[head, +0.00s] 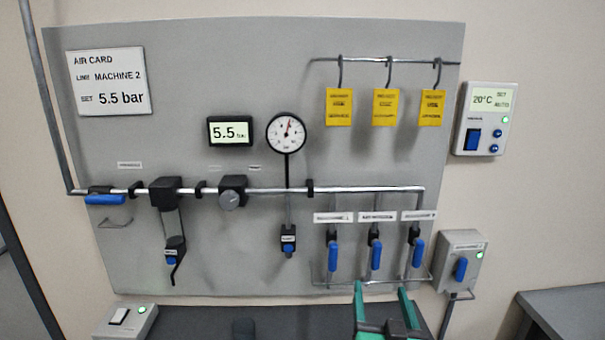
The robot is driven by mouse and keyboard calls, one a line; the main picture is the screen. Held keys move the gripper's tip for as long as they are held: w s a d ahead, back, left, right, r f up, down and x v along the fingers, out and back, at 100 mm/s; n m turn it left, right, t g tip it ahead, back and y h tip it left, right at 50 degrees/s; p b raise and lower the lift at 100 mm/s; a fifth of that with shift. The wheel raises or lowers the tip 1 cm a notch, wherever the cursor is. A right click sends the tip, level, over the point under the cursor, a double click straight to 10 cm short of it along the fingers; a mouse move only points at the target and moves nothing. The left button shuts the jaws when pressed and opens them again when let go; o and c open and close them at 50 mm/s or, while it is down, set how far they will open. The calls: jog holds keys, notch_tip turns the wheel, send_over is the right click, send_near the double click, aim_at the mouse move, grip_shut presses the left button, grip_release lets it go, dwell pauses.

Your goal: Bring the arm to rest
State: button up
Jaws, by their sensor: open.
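My gripper (382,292) shows at the bottom of the head view, right of the middle. Its two green fingers point up and stand apart, with nothing seen between them. The fingertips overlap the lower edge of the grey wall panel (110,265) in the picture, just below the three blue-handled branch valves (376,256). I cannot tell how far the fingertips are from the panel. The rest of my arm is cut off by the frame.
A pipe (360,189) with a blue-handled valve (105,199), a regulator knob (231,199) and a gauge (286,133) crosses the panel. Yellow tags (386,107) hang from a rail. A switch box (461,262) is at right. A dark surface (200,322) lies below the panel.

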jog(key=s+a+f+g, duration=0.1)
jog(key=s+a+f, duration=0.3)
jog(key=s+f, duration=0.6)
jog(key=s+a+f+g, duration=0.1)
jog(key=s+a+f, duration=0.4)
jog(key=f, duration=0.9)
jog(key=s+a+f+n+y, duration=0.1)
jog(key=s+a, duration=0.3)
jog(key=s, duration=0.9)
jog(key=s+a+f+n, duration=0.1)
jog(key=s+a, duration=0.3)
jog(key=s, duration=0.9)
jog(key=shift+s+f+n+y, duration=0.15)
jog(key=shift+f+n+y, duration=0.25)
jog(key=shift+f, duration=0.4)
jog(key=shift+d, duration=0.1)
jog(key=shift+w, duration=0.2)
jog(key=shift+s+a, duration=0.15)
jog(key=shift+a, duration=0.05)
jog(key=shift+s+d, duration=0.1)
